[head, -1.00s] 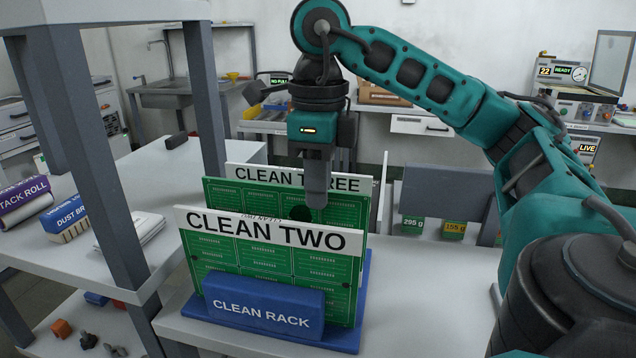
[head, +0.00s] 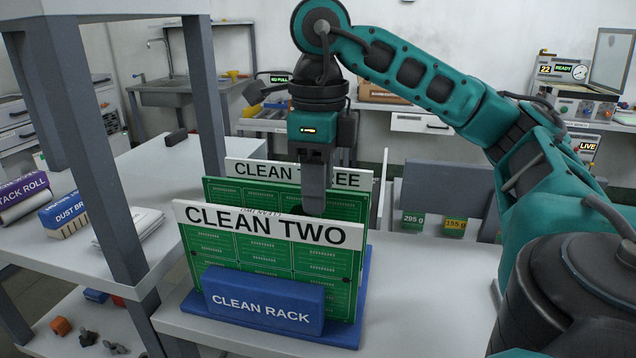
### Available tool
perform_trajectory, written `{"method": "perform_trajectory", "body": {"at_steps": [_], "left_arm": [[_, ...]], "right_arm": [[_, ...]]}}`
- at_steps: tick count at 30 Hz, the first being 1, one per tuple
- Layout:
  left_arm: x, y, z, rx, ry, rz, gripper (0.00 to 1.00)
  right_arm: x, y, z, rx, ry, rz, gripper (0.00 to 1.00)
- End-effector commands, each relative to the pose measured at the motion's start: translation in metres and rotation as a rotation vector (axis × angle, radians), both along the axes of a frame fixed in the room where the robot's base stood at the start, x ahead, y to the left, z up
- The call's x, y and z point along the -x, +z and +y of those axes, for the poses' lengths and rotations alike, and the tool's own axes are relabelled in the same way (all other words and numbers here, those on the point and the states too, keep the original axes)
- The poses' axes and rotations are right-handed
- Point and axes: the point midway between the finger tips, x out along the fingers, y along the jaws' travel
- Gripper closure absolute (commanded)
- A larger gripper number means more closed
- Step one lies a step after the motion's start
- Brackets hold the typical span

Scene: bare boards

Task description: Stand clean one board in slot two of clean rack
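The blue clean rack (head: 262,302) stands on the table, with green boards upright in it. The front board (head: 230,250) is green with a white strip reading CLEAN TWO (head: 268,226). Behind it is another green board (head: 235,193), with a CLEAN THREE strip (head: 250,170) at the back. My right gripper (head: 314,195) points straight down behind the CLEAN TWO strip, in front of the CLEAN THREE strip. Its fingers show as one narrow grey shape, and their tips are at the strip's top edge or hidden. I cannot tell whether it holds a board. My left gripper is not in view.
A grey shelf post (head: 95,160) and a white shelf (head: 150,190) with a dust brush box (head: 68,212) stand left of the rack. A grey panel (head: 445,190) with weight tags stands behind right. The table right of the rack (head: 420,285) is clear.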

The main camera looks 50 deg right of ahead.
Motion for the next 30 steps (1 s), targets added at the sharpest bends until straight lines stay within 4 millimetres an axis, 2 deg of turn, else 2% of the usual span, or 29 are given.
{"method": "perform_trajectory", "body": {"at_steps": [5,12,19,24,26,30], "left_arm": [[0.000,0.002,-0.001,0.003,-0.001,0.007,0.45],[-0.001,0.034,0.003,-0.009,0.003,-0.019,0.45],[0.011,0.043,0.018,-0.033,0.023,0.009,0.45],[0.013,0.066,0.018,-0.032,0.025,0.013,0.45],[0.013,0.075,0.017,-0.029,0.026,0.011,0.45],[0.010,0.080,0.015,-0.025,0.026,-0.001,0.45]], "right_arm": [[0.000,0.002,0.000,0.000,0.000,0.000,0.63],[0.000,0.041,0.000,0.000,0.000,-0.001,0.63],[0.000,0.078,0.000,0.000,0.000,-0.001,0.63],[0.000,0.105,0.000,0.000,0.000,-0.002,0.63],[0.000,0.114,0.000,0.000,0.000,-0.001,0.63],[0.000,0.120,0.000,0.000,-0.001,-0.003,0.63]]}}
